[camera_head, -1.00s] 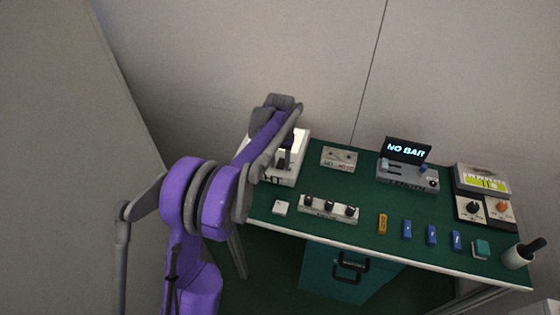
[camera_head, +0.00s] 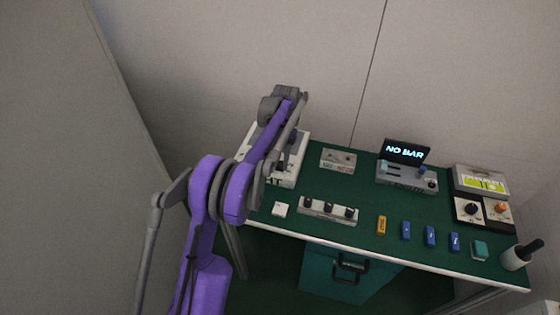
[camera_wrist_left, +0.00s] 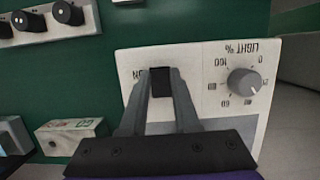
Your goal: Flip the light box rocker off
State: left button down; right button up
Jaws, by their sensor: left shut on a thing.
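The light box (camera_wrist_left: 205,57) fills the middle of the left wrist view, with a white face, a grey round dial (camera_wrist_left: 244,82) and "LIGHT %" markings. Its dark rocker (camera_wrist_left: 161,82) sits beside lettering that looks like "ON", partly hidden. My left gripper (camera_wrist_left: 162,74) has its two grey fingers on either side of the rocker, shut on it. In the head view the light box (camera_head: 303,143) stands at the left end of the green table, largely covered by my left arm and gripper (camera_head: 282,166). Which way the rocker is tilted I cannot tell. My right gripper is not in view.
A wall is close behind.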

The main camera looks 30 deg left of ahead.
pick_arm(q)
jog(key=c, duration=0.6)
grip_release()
jog(key=shift+c, duration=0.2)
jog(key=p+v, duration=0.1)
jog(key=v, duration=0.9)
jog(key=shift+r, duration=0.45)
